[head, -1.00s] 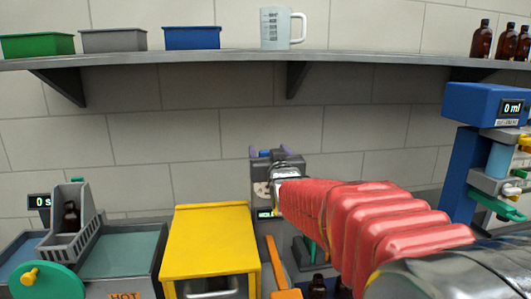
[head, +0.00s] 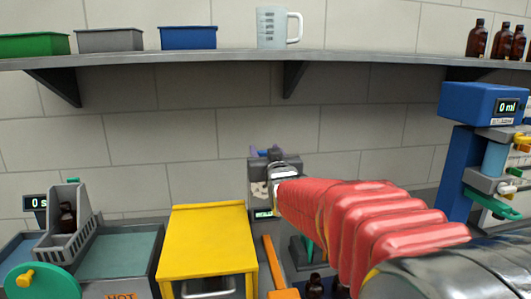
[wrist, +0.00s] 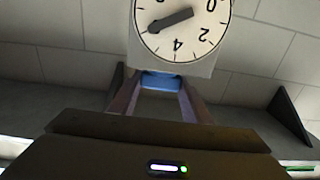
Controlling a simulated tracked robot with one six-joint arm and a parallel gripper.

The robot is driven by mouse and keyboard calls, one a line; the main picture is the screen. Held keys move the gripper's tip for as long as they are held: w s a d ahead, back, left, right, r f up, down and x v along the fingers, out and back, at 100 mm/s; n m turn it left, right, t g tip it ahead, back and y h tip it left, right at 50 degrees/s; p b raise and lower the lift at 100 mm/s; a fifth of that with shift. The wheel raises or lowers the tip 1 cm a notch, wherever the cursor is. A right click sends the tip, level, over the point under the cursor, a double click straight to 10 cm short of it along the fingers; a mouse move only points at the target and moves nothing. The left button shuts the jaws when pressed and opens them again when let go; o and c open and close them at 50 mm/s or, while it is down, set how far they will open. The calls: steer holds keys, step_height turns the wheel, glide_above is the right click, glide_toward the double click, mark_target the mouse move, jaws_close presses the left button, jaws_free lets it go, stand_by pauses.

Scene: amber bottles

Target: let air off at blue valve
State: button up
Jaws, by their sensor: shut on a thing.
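The blue valve (wrist: 161,81) shows in the wrist view as a blue piece between the two fingers of my gripper (wrist: 158,92). My gripper is shut on it. Directly beyond it is a white round gauge (wrist: 178,22), seen upside down, with a dark needle pointing to the lower left of the picture. In the head view my gripper (head: 265,153) is at the top of a grey device (head: 258,195) with a small lit display.
A yellow box (head: 207,245) stands left of the device, with an orange handle (head: 270,262) beside it. A blue dispenser (head: 470,150) stands at the right. A shelf (head: 340,64) with bins, a jug and brown bottles runs above.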

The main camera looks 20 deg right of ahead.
steer(key=shift+d+n+y, duration=0.1)
steer(key=shift+n+y, duration=0.95)
steer(key=shift+y, duration=0.6)
steer(key=shift+n+y, duration=1.05)
steer(key=shift+y, duration=0.6)
steer(key=shift+n+y, duration=0.4)
steer(key=shift+y, duration=0.2)
steer(key=n+g+y, duration=0.1)
steer(key=n+y, duration=0.2)
steer(key=y, duration=0.1)
steer(key=shift+g, duration=0.4)
steer(key=n+g+y, duration=0.4)
steer(key=y, duration=0.1)
steer(key=shift+y, duration=0.3)
steer(key=shift+n+g+y, duration=1.3)
steer(key=shift+n+g, duration=0.5)
steer(key=shift+g, duration=0.6)
steer(key=shift+r+g, duration=0.1)
steer(key=shift+g, duration=0.2)
steer(key=o, duration=1)
steer(key=shift+o, duration=0.2)
